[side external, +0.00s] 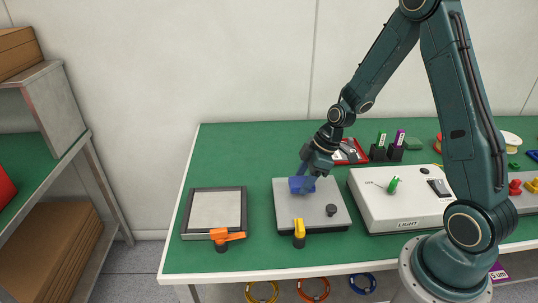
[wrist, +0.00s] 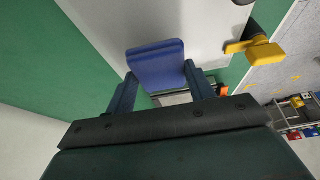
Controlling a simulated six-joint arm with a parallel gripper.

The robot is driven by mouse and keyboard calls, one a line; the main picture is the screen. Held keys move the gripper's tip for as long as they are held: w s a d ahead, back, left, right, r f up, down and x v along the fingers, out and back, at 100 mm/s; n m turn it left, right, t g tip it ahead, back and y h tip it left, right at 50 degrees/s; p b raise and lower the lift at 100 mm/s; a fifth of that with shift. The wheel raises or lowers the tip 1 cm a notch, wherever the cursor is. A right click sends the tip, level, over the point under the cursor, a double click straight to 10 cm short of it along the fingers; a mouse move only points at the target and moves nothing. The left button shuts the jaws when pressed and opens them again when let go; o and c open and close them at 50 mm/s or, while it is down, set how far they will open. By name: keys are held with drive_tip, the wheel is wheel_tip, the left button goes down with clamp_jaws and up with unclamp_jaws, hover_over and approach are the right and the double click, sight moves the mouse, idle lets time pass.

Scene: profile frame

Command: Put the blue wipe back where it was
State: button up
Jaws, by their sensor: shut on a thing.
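The blue wipe (side external: 302,185) is a small blue block-like pad over the left half of a grey plate (side external: 318,222). My gripper (side external: 306,174) points down from above and is shut on the wipe. In the wrist view the wipe (wrist: 156,66) sits between the two fingers of my gripper (wrist: 162,88), with the pale plate behind it. I cannot tell whether the wipe touches the plate or hangs just above it.
The plate carries a black knob (side external: 332,210) and a yellow handle (side external: 299,228) at its front edge. Left stands a dark-framed panel (side external: 243,205) with an orange handle (side external: 227,235). Right is a white LIGHT box (side external: 395,212). A red tray (side external: 359,146) lies behind. Green table (side external: 235,150) is clear at back left.

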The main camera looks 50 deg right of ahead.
drive_tip(key=shift+f, duration=1.25)
drive_tip(key=o, duration=1)
drive_tip(key=shift+f, duration=0.1)
drive_tip(key=shift+r, duration=0.2)
drive_tip(key=v, duration=1.2)
